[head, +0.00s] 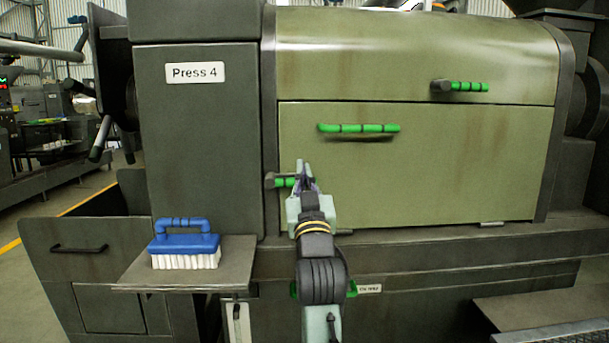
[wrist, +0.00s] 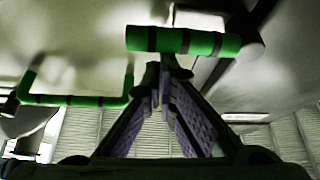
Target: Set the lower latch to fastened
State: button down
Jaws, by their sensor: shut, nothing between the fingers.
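The lower latch (head: 283,182) is a green-banded handle on a dark pivot at the left edge of the lower green panel. It lies about level, its green grip pointing right from the pivot. My gripper (head: 306,168) is in front of the panel at the grip's right end and hides part of it. In the wrist view the lower latch (wrist: 185,41) crosses just beyond my gripper's tips (wrist: 158,72). The fingers are shut with nothing between them. They look very close to the grip; I cannot tell whether they touch it.
A green bar handle (head: 358,128) sticks out of the lower panel, right of and above my gripper. An upper latch (head: 465,86) lies level on the upper cover. A blue brush (head: 184,240) rests on a side shelf (head: 235,262) at the lower left.

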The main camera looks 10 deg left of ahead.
jog(key=r+p, duration=0.1)
jog(key=r, duration=0.1)
jog(key=r+p, duration=0.2)
jog(key=shift+w+a, duration=0.1)
jog(key=shift+w, duration=0.3)
jog(key=b+v, duration=0.3)
jog(key=v, duration=0.7)
jog(key=shift+a, duration=0.25)
jog(key=shift+s+f, duration=0.1)
